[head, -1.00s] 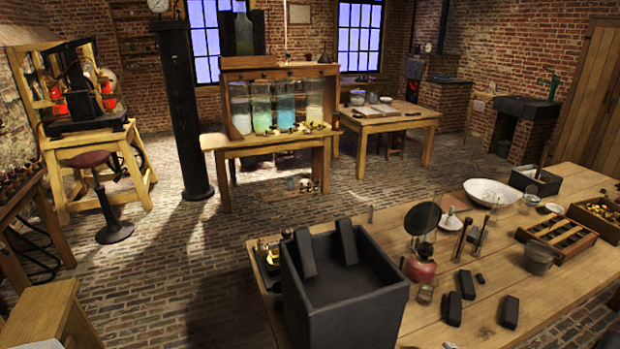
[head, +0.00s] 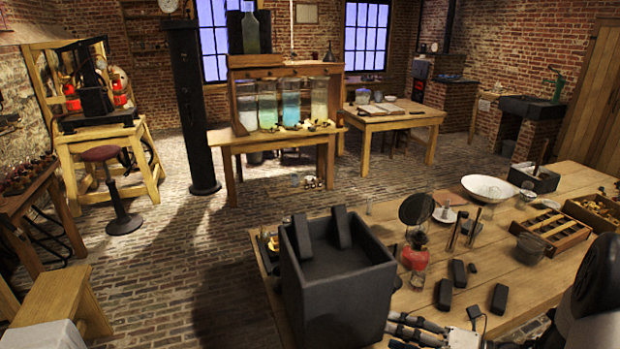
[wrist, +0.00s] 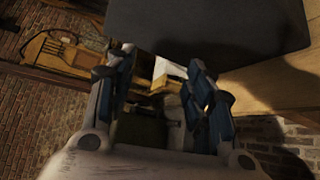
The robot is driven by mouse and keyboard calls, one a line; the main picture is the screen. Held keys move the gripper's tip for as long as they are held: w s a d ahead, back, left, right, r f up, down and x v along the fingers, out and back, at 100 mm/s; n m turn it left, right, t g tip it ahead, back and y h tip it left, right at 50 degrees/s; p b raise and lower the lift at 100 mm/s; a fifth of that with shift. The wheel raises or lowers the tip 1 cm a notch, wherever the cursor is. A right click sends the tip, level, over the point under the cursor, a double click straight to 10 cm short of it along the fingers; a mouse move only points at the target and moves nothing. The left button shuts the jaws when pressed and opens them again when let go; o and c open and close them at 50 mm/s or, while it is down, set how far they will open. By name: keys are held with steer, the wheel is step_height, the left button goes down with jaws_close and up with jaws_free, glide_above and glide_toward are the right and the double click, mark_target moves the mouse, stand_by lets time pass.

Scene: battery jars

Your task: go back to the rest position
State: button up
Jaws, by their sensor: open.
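My gripper (head: 398,330) shows at the bottom edge of the head view, just right of the black box's near corner and low by the table's front. In the wrist view, its two blue-sided fingers (wrist: 160,68) stand apart with no object seen held between them. A large open black box (head: 338,290) stands on the table, with two dark blocks upright at its far rim. The box's dark side (wrist: 210,28) fills the top of the wrist view. Part of my gripper is cut off by the frame's lower edge.
The wooden table (head: 480,290) carries several small black blocks, a red lamp (head: 415,255) with a round dark disc, a white bowl (head: 489,188) and a slotted tray (head: 550,230). Open brick floor (head: 170,270) lies left of the table.

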steer(key=s+a+r+n+g+h, duration=0.2)
steer(key=s+a+r+n+g, duration=0.3)
steer(key=n, duration=0.5)
steer(key=s+a+r+n+g+h, duration=0.3)
steer(key=s+a+r+n, duration=0.15)
steer(key=s+n, duration=0.4)
steer(key=s+d+r+n+t+h, duration=0.2)
steer(key=s+n+h, duration=0.2)
steer(key=n, duration=0.6)
steer(key=s+d+r+n+t+h, duration=0.2)
steer(key=s+r+n+h, duration=0.1)
steer(key=n, duration=0.8)
steer(key=shift+s+r+t+h, duration=0.3)
steer(key=shift+s+r+h, duration=0.05)
steer(key=shift+s+h, duration=0.5)
